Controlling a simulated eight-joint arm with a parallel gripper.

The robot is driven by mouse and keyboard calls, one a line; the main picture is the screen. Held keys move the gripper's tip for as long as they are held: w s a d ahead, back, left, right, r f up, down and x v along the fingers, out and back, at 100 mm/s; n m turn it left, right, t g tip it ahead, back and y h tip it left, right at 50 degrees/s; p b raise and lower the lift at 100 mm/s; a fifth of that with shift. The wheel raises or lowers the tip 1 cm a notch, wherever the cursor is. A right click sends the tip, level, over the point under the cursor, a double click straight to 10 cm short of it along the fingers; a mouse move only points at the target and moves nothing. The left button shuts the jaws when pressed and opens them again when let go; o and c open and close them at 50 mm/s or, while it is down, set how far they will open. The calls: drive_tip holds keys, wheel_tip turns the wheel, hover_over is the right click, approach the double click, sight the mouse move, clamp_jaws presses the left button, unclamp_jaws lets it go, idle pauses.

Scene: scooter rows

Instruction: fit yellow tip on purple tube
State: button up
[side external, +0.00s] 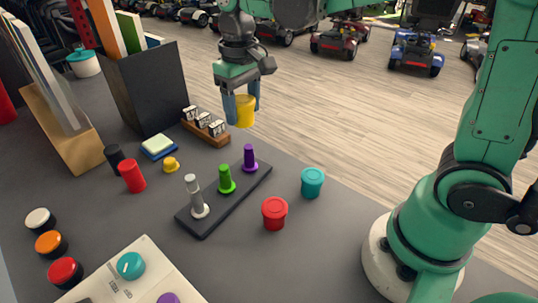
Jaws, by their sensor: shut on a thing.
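The yellow tip (246,112) is a cup-shaped piece held in the air, its lower part below the fingers. My gripper (241,107) is shut on it, with a blue-grey finger on either side. The purple tube (249,157) stands upright at the far right end of a dark base (213,217). The yellow tip is above and slightly left of the purple tube in the picture, apart from it. The purple tube's top is bare. A green tube (225,178) and a grey tube (194,190) stand on the same base.
A red tip (274,213) and a teal tip (312,182) stand right of the base. Left are a small yellow knob (170,164), red cylinder (132,176) and black cylinder (114,156). Behind is a wooden rack (207,132). A control box (130,283) is in front.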

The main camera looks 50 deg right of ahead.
sight(249, 146)
drive_tip(key=shift+w+d+f, duration=0.2)
drive_tip(key=shift+d+f, duration=0.25)
drive_tip(key=shift+d, duration=0.1)
drive_tip(key=shift+f, duration=2.55)
drive_tip(key=shift+f, duration=1.6)
drive_tip(key=o, duration=1.4)
drive_tip(key=shift+r, duration=3)
drive_tip(key=shift+s, duration=0.15)
